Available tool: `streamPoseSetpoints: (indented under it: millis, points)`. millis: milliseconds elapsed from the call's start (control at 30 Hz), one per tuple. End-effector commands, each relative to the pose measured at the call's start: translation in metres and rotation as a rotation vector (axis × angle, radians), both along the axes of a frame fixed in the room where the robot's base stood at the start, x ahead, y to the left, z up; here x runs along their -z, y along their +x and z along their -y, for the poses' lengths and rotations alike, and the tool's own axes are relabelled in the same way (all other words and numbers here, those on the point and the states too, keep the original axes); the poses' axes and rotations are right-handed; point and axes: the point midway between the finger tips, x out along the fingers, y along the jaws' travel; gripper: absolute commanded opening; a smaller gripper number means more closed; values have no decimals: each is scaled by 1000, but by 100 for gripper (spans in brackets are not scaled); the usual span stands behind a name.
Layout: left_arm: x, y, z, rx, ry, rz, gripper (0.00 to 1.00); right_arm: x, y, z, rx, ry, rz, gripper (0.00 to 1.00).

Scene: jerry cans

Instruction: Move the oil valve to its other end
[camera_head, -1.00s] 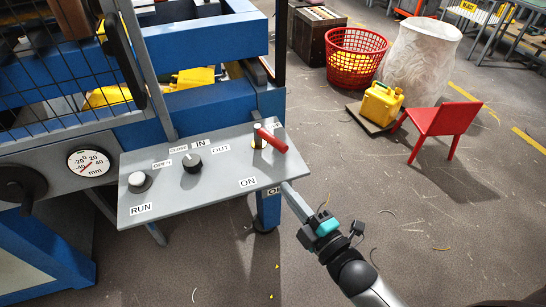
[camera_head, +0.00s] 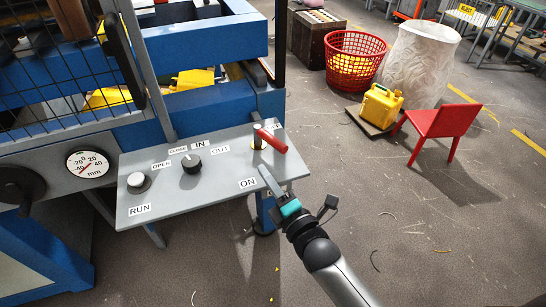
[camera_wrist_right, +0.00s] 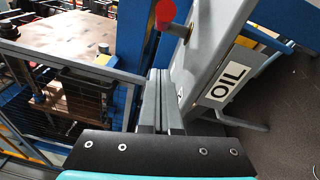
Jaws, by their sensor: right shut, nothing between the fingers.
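The oil valve (camera_head: 270,140) is a red lever handle on a brass stem at the right end of the sloping grey control panel (camera_head: 225,180). Its handle slants from upper left to lower right. In the right wrist view the red end of the valve (camera_wrist_right: 165,13) shows at the top, cut by the frame, near an OIL label (camera_wrist_right: 229,83). My right gripper (camera_head: 265,170) is shut and empty, its tips just below the handle and apart from it, close to the ON label (camera_head: 248,183). A second label beside it is mostly hidden by the gripper. My left gripper is not in view.
A black selector knob (camera_head: 191,163) and a white RUN button (camera_head: 139,182) sit further left on the panel. A blue machine frame (camera_head: 210,105) stands behind. The floor to the right is open, with a yellow jerry can (camera_head: 381,105) and a red chair (camera_head: 440,125) farther off.

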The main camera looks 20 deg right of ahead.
Motion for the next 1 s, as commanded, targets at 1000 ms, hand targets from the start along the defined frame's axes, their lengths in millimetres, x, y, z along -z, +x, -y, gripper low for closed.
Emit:
streamPoseSetpoints:
  millis: [1000]
  points:
    - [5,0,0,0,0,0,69,-9,44,32,-2,-1,-1,0]
